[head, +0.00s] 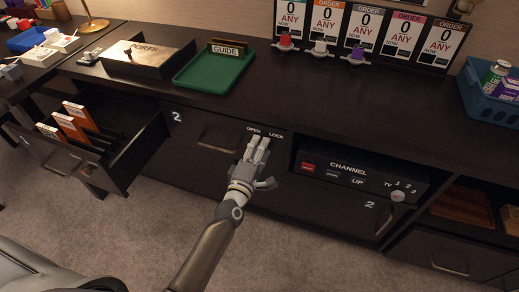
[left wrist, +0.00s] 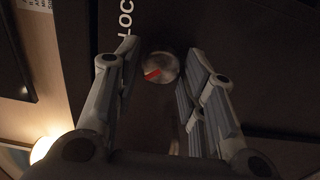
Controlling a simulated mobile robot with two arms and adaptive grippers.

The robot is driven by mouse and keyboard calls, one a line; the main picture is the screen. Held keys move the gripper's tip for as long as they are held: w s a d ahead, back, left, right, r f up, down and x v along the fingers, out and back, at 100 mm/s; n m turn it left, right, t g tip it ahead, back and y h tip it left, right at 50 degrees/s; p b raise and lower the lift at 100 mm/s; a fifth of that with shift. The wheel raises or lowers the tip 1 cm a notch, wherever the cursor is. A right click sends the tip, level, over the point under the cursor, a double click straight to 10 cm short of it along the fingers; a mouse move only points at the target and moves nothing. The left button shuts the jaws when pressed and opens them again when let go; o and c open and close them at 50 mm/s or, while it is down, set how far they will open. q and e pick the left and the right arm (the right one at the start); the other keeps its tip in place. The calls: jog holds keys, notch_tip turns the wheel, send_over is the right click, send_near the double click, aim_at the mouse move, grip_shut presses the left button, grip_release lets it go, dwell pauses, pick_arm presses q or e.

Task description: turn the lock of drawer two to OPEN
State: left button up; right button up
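Drawer two (head: 196,140) is a dark, closed front marked 2, with a bar handle (head: 218,140). The words OPEN and LOCK (head: 265,133) are printed near its upper right. My left gripper (head: 257,147) is just below these words and hides the lock in the head view. In the left wrist view, the lock (left wrist: 160,68) is a round metal knob with a red mark toward its left side. My left gripper's fingers (left wrist: 160,75) are apart, one on each side of the knob. I cannot tell whether they touch it. My right gripper is not in view.
Drawer one (head: 118,165) stands open at the left with upright folders. A channel panel (head: 355,178) with buttons is right of my left gripper. The counter above holds a green tray (head: 210,82), a dark box (head: 147,60) and a blue basket (head: 485,103).

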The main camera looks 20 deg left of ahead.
pick_arm(q)
jog(key=shift+o, duration=0.8)
jog(key=shift+s, duration=0.1)
jog(key=s, duration=1.1)
jog(key=shift+s+a, duration=0.2)
jog(key=shift+s, duration=0.2)
